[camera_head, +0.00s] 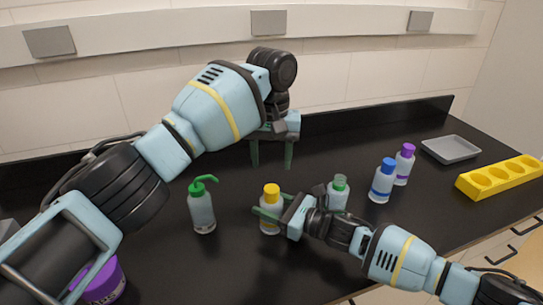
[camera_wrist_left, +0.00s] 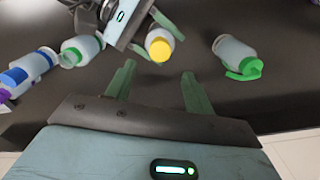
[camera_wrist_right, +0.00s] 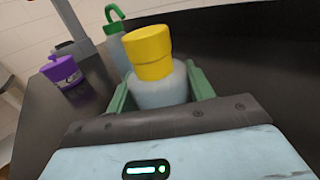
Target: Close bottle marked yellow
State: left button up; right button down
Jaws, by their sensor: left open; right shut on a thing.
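The bottle with a yellow cap (camera_head: 269,217) stands upright on the black bench. The yellow cap (camera_wrist_right: 148,52) sits on its top; I cannot tell how tight it is. My right gripper (camera_head: 274,206) is shut around the bottle's body, and in the right wrist view its green fingers lie on both sides of the bottle (camera_wrist_right: 160,90), below the cap. My left gripper (camera_head: 272,155) is open and empty, fingers pointing down, above and behind the bottle. In the left wrist view the yellow cap (camera_wrist_left: 159,50) shows beyond the open fingers (camera_wrist_left: 157,82).
A green pump bottle (camera_head: 202,211) stands left of the yellow-capped one. Bottles with green (camera_head: 338,195), blue (camera_head: 381,185) and purple (camera_head: 403,167) caps stand to the right. A grey tray (camera_head: 451,150) and yellow rack (camera_head: 500,178) are far right; a purple-topped container (camera_head: 103,281) is front left.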

aim_at(271, 189)
pick_arm(q)
jog(key=shift+f, duration=4)
jog(key=c, duration=1)
jog(key=m, duration=1.1)
jog(key=shift+m, duration=0.4)
jog(key=o, duration=1.1)
jog(key=shift+o, duration=0.2)
